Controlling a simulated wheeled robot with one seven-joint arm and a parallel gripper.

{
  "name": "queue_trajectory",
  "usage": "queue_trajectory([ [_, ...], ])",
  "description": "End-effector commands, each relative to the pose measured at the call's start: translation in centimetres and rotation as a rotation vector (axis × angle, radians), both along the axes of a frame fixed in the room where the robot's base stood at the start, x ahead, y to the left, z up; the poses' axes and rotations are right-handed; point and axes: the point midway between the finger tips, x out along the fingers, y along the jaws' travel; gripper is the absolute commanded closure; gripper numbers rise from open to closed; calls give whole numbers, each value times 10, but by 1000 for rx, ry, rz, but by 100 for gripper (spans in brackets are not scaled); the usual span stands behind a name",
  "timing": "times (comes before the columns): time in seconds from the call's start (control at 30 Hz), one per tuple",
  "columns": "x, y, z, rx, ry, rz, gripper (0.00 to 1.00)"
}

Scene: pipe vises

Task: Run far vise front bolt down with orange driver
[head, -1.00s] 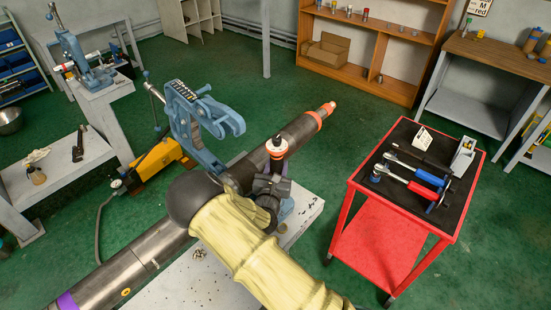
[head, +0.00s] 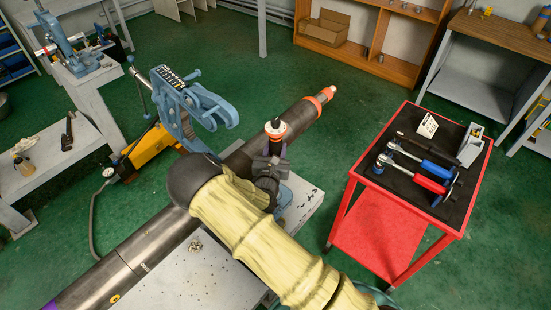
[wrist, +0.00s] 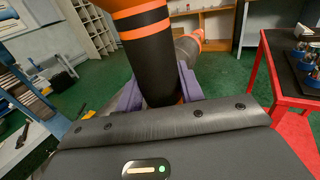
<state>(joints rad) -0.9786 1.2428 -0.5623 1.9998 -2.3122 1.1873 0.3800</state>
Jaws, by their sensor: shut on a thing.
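My gripper (head: 270,165) is shut on the orange driver (head: 275,128), which stands about upright above the pipe area. In the wrist view the driver (wrist: 150,45) is a thick black cylinder with orange bands, between the purple fingers of my gripper (wrist: 163,95). A blue vise (head: 190,100) with a hooked upper yoke stands by the long dark pipe (head: 305,110), left of my gripper. Blue vise metal (head: 284,197) also shows under my gripper. Another blue vise (head: 60,42) stands on a bench at far left. The front bolt and the driver's tip are hidden.
A red cart (head: 465,215) at right carries ratchets (head: 418,162) with blue and red handles. A grey bench top (head: 185,285) lies below the pipe. A yellow tool (head: 150,150) with a gauge and hose is at left. Green floor (head: 255,75) is clear behind.

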Motion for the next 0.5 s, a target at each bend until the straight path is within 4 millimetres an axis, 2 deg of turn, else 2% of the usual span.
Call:
queue_trajectory([
  [0.03,0,2,-9,-1,-4,3,99],
  [0.23,0,2,-34,-1,-5,5,99],
  [0.5,1,0,-38,0,-5,1,99],
])
